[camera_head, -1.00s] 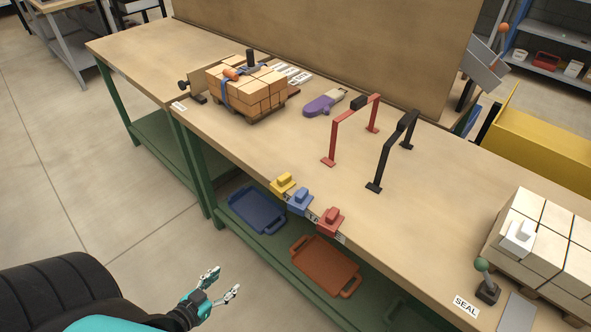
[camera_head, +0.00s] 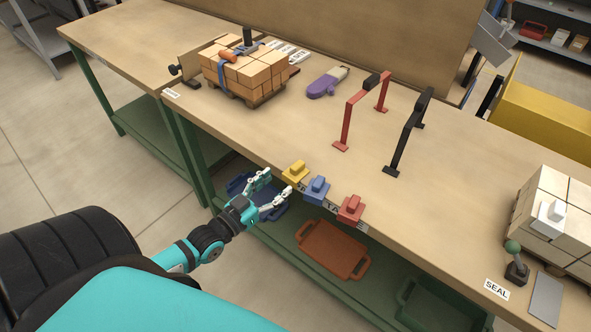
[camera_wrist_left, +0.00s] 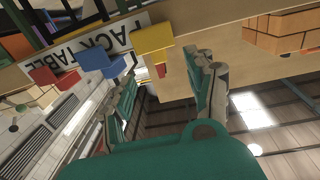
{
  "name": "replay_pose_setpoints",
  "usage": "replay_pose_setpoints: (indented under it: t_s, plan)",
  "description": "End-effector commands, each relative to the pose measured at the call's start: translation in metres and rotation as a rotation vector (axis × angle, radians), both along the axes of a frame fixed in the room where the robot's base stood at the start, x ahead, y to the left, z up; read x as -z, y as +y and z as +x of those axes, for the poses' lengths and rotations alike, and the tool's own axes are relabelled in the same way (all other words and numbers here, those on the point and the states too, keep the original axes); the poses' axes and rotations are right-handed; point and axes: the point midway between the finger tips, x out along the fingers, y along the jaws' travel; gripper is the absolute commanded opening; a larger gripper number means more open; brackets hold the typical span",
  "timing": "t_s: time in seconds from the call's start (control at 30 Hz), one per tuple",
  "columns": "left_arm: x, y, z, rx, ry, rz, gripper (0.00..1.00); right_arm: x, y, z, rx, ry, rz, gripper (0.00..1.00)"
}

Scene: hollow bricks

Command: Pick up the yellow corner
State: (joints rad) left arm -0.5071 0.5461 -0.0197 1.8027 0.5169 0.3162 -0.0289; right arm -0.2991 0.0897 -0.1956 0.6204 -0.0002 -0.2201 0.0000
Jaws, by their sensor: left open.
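The yellow corner (camera_head: 295,171) sits at the front edge of the workbench, leftmost of three corner pieces. It also shows in the left wrist view (camera_wrist_left: 152,40), near the top between my fingers. A blue corner (camera_head: 317,188) and a red corner (camera_head: 350,208) sit to its right on the same edge. My left gripper (camera_head: 276,187) is open and empty, in front of the bench edge, just left of the yellow corner and apart from it. In the left wrist view my left gripper's fingers (camera_wrist_left: 165,95) are spread. My right gripper is not in view.
The workbench (camera_head: 270,130) carries a strapped brick stack (camera_head: 245,75), a purple tool (camera_head: 322,87), a red frame (camera_head: 347,125) and a black frame (camera_head: 405,140). A blue tray (camera_head: 240,186) and an orange tray (camera_head: 333,248) lie on the shelf below. A pale block stack (camera_head: 550,215) stands at right.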

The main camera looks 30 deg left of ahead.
Motion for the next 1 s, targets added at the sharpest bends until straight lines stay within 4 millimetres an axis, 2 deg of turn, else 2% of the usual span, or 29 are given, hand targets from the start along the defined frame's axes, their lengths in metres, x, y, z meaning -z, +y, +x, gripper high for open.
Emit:
replay_pose_setpoints:
  t_s: [0.23, 0.53, 0.67, 0.87, 1.0]
  plan:
    - [0.000, -0.002, 0.019, 0.000, 0.000, 0.000, 0.56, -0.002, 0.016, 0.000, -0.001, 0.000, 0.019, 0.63]
    - [-0.001, -0.008, 0.063, -0.001, -0.001, 0.000, 0.56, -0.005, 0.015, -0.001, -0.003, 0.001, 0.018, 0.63]
    - [0.000, -0.010, 0.070, 0.000, 0.001, 0.000, 0.56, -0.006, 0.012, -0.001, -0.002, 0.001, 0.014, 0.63]
    - [0.001, -0.010, 0.070, 0.000, 0.002, 0.000, 0.56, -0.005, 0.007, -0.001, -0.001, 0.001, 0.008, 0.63]
    - [0.001, -0.010, 0.070, 0.000, 0.002, 0.000, 0.39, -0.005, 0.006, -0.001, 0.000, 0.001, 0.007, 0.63]
